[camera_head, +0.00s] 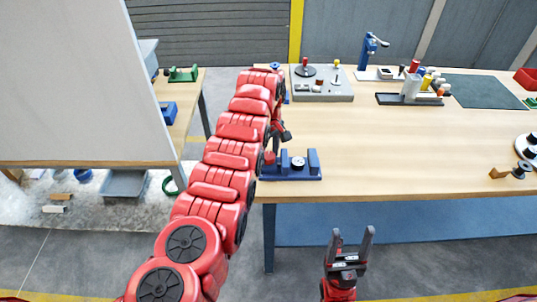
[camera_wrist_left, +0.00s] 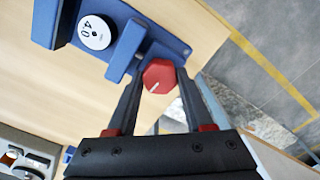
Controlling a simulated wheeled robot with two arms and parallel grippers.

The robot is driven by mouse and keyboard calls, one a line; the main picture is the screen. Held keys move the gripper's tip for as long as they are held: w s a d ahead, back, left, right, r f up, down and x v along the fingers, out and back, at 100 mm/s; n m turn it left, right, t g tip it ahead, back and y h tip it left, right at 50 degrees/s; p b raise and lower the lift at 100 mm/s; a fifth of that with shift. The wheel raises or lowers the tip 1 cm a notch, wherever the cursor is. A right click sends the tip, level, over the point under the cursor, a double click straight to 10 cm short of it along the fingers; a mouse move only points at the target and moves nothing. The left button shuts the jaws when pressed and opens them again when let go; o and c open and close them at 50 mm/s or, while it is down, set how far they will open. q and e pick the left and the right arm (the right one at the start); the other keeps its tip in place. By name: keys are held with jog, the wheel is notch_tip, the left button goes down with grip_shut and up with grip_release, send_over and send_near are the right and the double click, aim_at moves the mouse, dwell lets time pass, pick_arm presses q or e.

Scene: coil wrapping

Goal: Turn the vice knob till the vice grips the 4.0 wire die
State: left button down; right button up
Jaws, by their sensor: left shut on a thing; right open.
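The blue vice (camera_head: 291,175) stands at the front left edge of the wooden table. The white round die (camera_wrist_left: 94,32), marked 4.0, sits between its two blue jaws, and it also shows in the head view (camera_head: 298,162). My left gripper (camera_wrist_left: 160,80) is shut on the knob, one dark finger on each side. In the head view my left arm partly hides this gripper. My right gripper (camera_head: 352,236) is open and empty, in front of the table.
A grey board with knobs (camera_head: 322,85) stands behind the vice.

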pick_arm(q)
jog(key=m+b, duration=0.3)
jog(key=shift+a+f+m, duration=0.1)
jog(key=shift+f+m, duration=0.2)
jog(key=m+b, duration=0.2)
jog(key=shift+r+m, duration=0.1)
jog(key=shift+m, duration=0.2)
jog(key=shift+r+m+b, duration=0.1)
jog(key=shift+m+b, duration=0.3)
jog(key=shift+m, duration=0.6)
jog(key=shift+r+m, duration=0.1)
jog(key=shift+m, duration=0.7)
jog(key=m, duration=0.4)
jog(key=shift+m+p, duration=0.3)
jog(key=m, duration=0.4)
jog(key=shift+m+p, duration=0.3)
jog(key=shift+p, duration=0.1)
jog(key=m, duration=0.8)
jog(key=shift+m, duration=0.3)
